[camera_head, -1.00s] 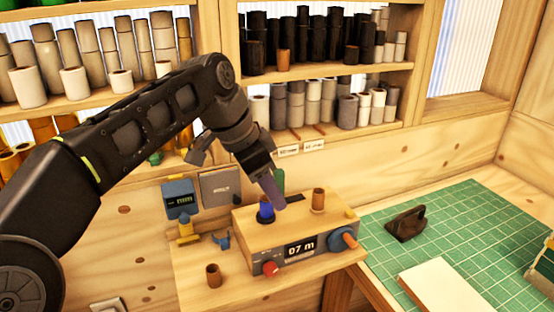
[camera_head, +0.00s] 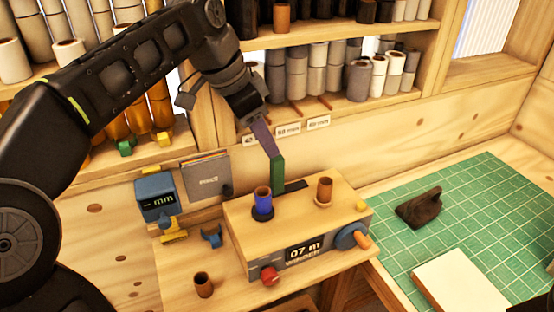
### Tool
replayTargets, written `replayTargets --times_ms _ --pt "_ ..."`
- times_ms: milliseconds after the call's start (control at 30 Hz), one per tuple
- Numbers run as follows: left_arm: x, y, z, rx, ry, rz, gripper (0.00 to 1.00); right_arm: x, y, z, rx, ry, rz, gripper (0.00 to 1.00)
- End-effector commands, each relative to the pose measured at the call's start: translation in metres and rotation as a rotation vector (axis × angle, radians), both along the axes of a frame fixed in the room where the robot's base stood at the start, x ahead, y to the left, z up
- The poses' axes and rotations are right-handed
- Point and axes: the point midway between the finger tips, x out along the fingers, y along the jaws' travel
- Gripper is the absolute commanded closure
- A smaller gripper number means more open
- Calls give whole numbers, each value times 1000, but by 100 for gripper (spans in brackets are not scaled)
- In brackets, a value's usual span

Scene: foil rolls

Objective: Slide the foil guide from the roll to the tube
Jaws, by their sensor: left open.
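The green foil guide (camera_head: 277,175) stands upright at the dark slot (camera_head: 294,186) on top of the wooden winder (camera_head: 294,216). The roll, a brown core with blue foil (camera_head: 263,206), stands on the left of the winder top, in front of the guide. The bare brown tube (camera_head: 324,190) stands upright on the right. My left gripper (camera_head: 266,143) is open, its purplish fingers pointing down at the top of the guide. I cannot tell whether they touch it. My right gripper is not in view.
The winder front has a "07 m" display (camera_head: 304,251), a red button (camera_head: 270,275) and a blue crank (camera_head: 351,237). A loose brown tube (camera_head: 204,285) stands front left. A green cutting mat (camera_head: 460,215) lies right, with a dark tool (camera_head: 419,208). Shelves with rolls stand behind.

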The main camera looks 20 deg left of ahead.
Motion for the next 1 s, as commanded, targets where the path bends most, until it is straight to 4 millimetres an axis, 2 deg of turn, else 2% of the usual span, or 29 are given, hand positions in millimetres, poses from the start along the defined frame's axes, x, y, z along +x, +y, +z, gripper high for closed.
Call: replayTargets --times_ms 400,467,633,900,1000 --pt "15 -13 -55 0 1 -1 59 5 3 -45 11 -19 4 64" --pt "17 -15 -55 1 3 -1 59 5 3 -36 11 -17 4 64" --pt "21 -19 -68 0 0 0 59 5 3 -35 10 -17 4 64" --pt "22 -19 -70 0 0 0 59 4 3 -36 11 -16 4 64" --pt "21 -19 -70 0 0 0 66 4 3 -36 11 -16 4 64"
